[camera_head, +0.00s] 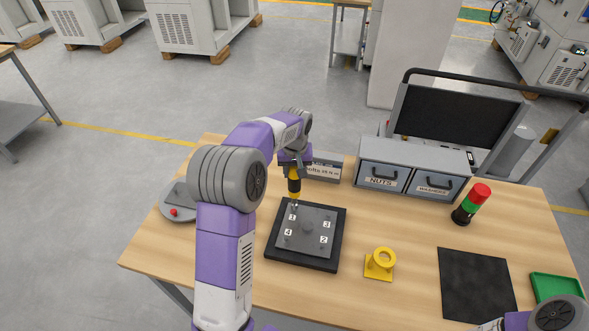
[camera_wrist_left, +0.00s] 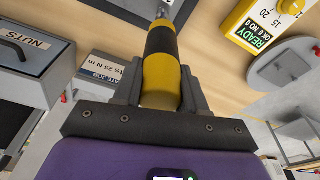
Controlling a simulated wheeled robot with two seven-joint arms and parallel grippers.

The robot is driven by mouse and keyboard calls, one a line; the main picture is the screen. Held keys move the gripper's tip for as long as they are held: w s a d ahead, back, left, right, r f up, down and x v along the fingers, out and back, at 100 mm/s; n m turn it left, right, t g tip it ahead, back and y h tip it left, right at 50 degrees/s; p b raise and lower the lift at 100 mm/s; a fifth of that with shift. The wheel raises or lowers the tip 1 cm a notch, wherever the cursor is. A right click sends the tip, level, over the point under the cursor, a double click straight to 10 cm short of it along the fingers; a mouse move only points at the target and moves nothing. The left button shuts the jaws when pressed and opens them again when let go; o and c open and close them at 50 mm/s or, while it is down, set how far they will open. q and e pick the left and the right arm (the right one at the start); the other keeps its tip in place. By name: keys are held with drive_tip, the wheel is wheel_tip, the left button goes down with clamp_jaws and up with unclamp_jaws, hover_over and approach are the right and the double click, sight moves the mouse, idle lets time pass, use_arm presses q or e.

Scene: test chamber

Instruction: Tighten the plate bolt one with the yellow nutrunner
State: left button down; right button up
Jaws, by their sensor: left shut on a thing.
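My left gripper (camera_head: 294,164) is shut on the yellow and black nutrunner (camera_head: 294,186), which points down. The wrist view shows the nutrunner (camera_wrist_left: 160,75) between the two fingers (camera_wrist_left: 160,88). In the head view, its tip is over the corner of the grey plate (camera_head: 307,229) beside the label 1; I cannot tell whether it touches plate bolt one, which the tip hides. The plate carries labels 1 to 3 and another, and lies on a black base (camera_head: 273,250) on the table. My right gripper is out of view; only part of that arm shows at the bottom right.
A yellow flanged holder (camera_head: 380,263) stands right of the plate. Behind are a job sign (camera_head: 323,168) and the nuts and washers drawers (camera_head: 412,160). A signal light (camera_head: 470,203), black mat (camera_head: 476,283) and green tray (camera_head: 555,287) are at right. A yellow READY unit (camera_wrist_left: 262,25) shows in the wrist view.

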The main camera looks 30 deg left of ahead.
use_arm(q)
drive_tip(key=shift+f+b, duration=0.35)
drive_tip(key=shift+f, duration=0.15)
idle(1.2)
drive_tip(key=shift+s+d+f, duration=0.1)
drive_tip(key=shift+s+f, duration=0.1)
drive_tip(key=shift+f, duration=0.35)
idle(1.5)
drive_tip(key=shift+r, duration=0.1)
drive_tip(key=shift+w+r+p, duration=0.2)
drive_tip(key=shift+r+p, duration=0.5)
drive_tip(key=shift+p, duration=0.05)
drive_tip(key=shift+r+p, duration=0.6)
drive_tip(key=shift+r, duration=0.25)
drive_tip(key=shift+r+p, duration=1.6)
drive_tip(key=shift+r, duration=0.5)
drive_tip(key=shift+f, duration=0.15)
